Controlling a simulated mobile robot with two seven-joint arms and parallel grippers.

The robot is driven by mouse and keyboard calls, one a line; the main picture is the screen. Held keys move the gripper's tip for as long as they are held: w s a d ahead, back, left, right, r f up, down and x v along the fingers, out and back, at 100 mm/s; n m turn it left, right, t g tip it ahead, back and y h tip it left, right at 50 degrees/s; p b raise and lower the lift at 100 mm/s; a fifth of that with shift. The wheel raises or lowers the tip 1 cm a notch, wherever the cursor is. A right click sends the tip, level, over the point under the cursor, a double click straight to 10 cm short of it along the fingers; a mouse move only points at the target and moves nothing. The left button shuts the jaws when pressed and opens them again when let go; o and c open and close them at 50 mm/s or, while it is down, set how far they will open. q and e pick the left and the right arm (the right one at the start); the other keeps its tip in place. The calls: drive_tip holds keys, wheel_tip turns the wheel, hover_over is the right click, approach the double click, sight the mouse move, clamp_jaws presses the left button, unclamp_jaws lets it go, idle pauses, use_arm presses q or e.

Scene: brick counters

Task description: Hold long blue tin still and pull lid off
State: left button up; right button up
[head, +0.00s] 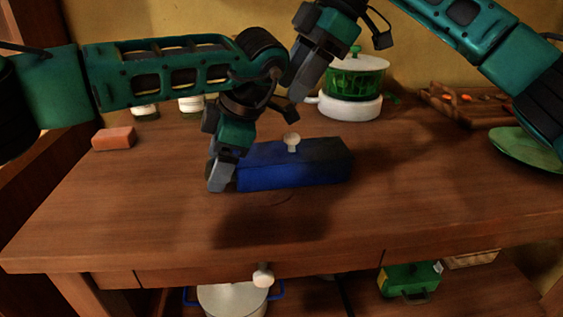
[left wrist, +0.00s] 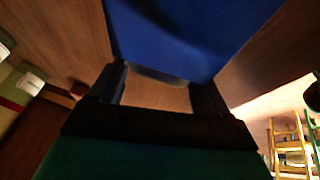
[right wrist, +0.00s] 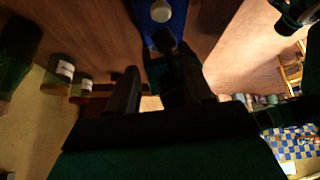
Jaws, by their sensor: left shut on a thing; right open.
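The long blue tin (head: 290,172) lies on the wooden counter, its length running left to right. A pale round knob (head: 291,140) stands on its lid. My left gripper (head: 221,180) is shut on the tin's left end; in the left wrist view the blue tin (left wrist: 190,35) lies between and beyond the fingers. My right gripper (head: 297,92) is open and empty, above the knob and apart from it. The right wrist view shows the knob (right wrist: 161,11) on the blue tin beyond the fingers (right wrist: 172,90).
A brick-coloured block (head: 114,138) lies at the left. A green spinner with a white base (head: 350,107) stands behind the tin. A wooden tray (head: 465,108) and green plate (head: 527,148) are at the right. The counter's front is clear.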

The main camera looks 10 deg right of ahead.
sight(296, 134)
drive_tip(key=m+h, duration=0.2)
drive_tip(key=shift+s+a+h, duration=0.1)
drive_tip(key=shift+h, duration=0.2)
drive_tip(key=shift+f, duration=4.7)
drive_tip(key=shift+c, duration=0.2)
use_arm(q)
drive_tip(key=shift+s, duration=0.1)
use_arm(e)
drive_tip(key=c, duration=0.8)
use_arm(q)
drive_tip(key=shift+d, duration=0.1)
use_arm(e)
drive_tip(key=shift+d+r, duration=0.1)
drive_tip(key=shift+d, duration=0.2)
